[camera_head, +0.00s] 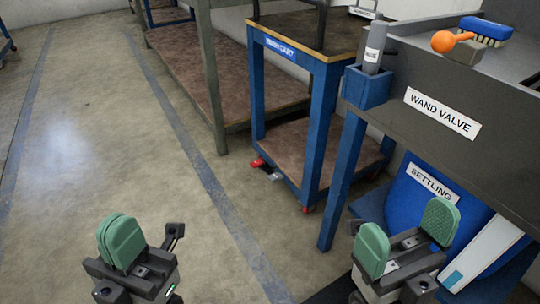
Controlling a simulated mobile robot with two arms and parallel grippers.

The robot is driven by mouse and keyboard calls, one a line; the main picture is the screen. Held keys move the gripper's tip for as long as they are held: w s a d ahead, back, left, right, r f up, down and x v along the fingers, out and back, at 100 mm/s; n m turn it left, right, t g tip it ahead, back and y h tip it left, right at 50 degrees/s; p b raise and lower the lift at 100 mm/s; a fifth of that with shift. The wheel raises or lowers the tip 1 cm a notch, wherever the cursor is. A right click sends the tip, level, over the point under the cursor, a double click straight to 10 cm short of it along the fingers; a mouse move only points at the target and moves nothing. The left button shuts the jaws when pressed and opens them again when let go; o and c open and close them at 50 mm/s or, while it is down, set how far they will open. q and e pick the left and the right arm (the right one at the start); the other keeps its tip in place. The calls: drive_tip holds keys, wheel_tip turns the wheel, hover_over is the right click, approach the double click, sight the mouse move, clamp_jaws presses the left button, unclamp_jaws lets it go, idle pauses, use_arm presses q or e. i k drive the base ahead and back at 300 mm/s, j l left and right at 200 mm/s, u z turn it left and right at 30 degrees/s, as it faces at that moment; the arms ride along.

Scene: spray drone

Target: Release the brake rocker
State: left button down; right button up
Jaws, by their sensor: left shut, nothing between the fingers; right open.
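A blue-framed cart (319,135) with a wooden top and a lower shelf stands at the upper middle. Its blue label ends in "CART". Low at its near left corner, a small red part (258,163) and a grey pedal-like part (275,177) stick out just above the floor. They look like the brake rocker, but their tilt is too small to tell. My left gripper (122,241) is shut and empty at the lower left, well short of these parts. My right gripper (407,237) is open and empty at the lower right, in front of the blue settling container.
The wand valve bench (485,165) fills the right side, with an orange-knobbed part (452,41) on top. A blue holder with a grey bottle (374,48) hangs at its corner. The settling container (408,215) stands below. The floor at left is clear.

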sight(273, 177)
drive_tip(key=z, duration=0.35)
drive_tip(key=i+j+z, duration=0.2)
drive_tip(key=z, duration=0.25)
drive_tip(key=i+j+z, duration=0.15)
drive_tip(key=j+z, duration=0.35)
drive_tip(key=i+j+z, duration=0.1)
drive_tip(key=j+z, duration=0.35)
drive_tip(key=i+j+z, duration=0.1)
drive_tip(key=j, duration=0.85)
drive_tip(key=i+j+z, duration=0.1)
drive_tip(key=j, duration=0.85)
